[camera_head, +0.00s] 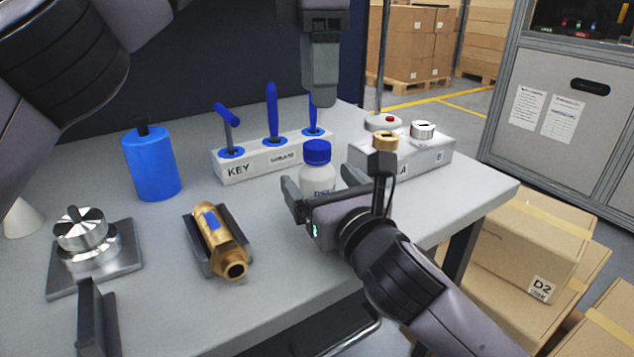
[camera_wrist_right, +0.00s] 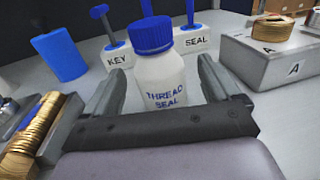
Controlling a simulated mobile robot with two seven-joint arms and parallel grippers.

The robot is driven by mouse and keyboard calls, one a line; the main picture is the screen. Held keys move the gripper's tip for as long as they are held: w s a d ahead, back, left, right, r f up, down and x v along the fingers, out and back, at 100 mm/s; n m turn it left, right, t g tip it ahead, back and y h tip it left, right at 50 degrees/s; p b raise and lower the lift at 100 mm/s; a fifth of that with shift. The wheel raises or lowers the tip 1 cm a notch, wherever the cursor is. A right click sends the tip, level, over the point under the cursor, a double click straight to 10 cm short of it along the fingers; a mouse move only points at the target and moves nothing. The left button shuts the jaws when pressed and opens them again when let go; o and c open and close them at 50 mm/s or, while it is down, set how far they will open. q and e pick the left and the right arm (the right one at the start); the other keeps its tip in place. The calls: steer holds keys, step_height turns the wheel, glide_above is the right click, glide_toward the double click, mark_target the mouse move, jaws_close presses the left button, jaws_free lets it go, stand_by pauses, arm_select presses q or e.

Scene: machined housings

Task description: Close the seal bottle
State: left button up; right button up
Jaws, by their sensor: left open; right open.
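The seal bottle (camera_head: 318,176) is white with a blue cap (camera_head: 317,151) sitting on its top, and it stands upright on the table. In the right wrist view the bottle (camera_wrist_right: 160,80) reads "THREAD SEAL", and its ribbed cap (camera_wrist_right: 151,35) is on its neck; how tight it is cannot be told. My right gripper (camera_head: 335,190) is open, with its fingers on either side of the bottle body; the wrist view (camera_wrist_right: 160,90) shows gaps beside it. My left gripper (camera_head: 322,98) is open, pointing down above and behind the bottle, apart from the cap.
A rack (camera_head: 262,163) marked KEY and SEAL holds blue-handled tools behind the bottle. A grey block (camera_head: 425,160) with metal fittings stands to the right. A brass fitting (camera_head: 216,240) in a cradle, a blue bottle (camera_head: 150,163) and a metal part (camera_head: 82,232) are left.

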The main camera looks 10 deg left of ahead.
mark_target(325, 186)
steer(key=shift+v, duration=1.8)
